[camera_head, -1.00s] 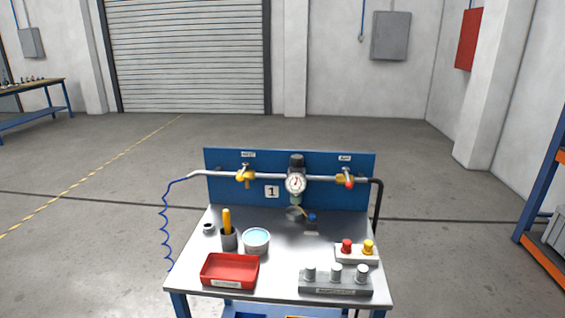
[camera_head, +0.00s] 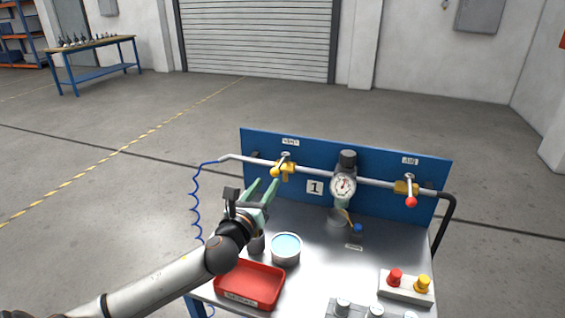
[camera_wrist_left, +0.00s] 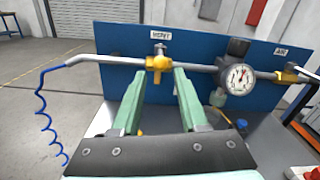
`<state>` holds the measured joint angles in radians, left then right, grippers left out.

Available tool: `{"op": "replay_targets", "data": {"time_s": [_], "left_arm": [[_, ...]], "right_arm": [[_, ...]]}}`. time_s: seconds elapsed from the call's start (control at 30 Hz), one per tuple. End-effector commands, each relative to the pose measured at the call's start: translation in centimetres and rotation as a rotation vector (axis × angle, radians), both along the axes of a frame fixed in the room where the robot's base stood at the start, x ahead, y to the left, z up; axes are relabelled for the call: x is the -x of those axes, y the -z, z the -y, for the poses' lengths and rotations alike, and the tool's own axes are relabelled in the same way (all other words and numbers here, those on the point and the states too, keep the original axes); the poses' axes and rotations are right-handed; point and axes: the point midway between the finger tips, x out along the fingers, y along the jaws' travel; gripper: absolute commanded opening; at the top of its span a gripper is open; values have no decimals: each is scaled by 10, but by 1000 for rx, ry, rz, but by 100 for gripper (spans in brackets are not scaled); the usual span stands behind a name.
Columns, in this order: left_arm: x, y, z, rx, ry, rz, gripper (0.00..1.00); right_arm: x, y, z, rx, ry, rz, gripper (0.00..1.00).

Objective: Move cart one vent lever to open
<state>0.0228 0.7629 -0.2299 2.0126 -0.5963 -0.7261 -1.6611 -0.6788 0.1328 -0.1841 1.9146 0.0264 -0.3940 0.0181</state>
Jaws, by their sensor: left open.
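Cart one carries a blue back panel (camera_head: 380,165) with a number 1 plate (camera_head: 314,187) and a pipe across it. The vent valve, a yellow body with a yellow-knobbed lever (camera_head: 275,171), is on the left of the pipe under a small label. Its lever seems to come forward from the pipe. It also shows in the left wrist view (camera_wrist_left: 158,63), just beyond and between the fingertips. My left gripper (camera_head: 264,184) is open and empty, its fingers pointing at this valve from in front. No contact with the lever is visible. My right gripper is not in view.
A gauge (camera_head: 343,186) sits mid-pipe, and a red-knobbed lever (camera_head: 411,201) hangs at the right valve. Under my left arm are a red tray (camera_head: 256,303) and a tin (camera_head: 286,249). A blue coiled hose (camera_head: 195,205) hangs at the cart's left. A button box (camera_head: 405,288) stands right.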

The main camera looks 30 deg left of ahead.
Motion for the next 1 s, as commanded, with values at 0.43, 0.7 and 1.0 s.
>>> {"op": "replay_targets", "data": {"time_s": [0.43,0.7,1.0], "left_arm": [[-75,-1,-18,5,-1,0,43],[-100,0,-24,4,0,-1,43],[-104,0,-24,4,1,-1,43]], "right_arm": [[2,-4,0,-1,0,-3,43],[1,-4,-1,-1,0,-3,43],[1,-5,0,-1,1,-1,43]]}}
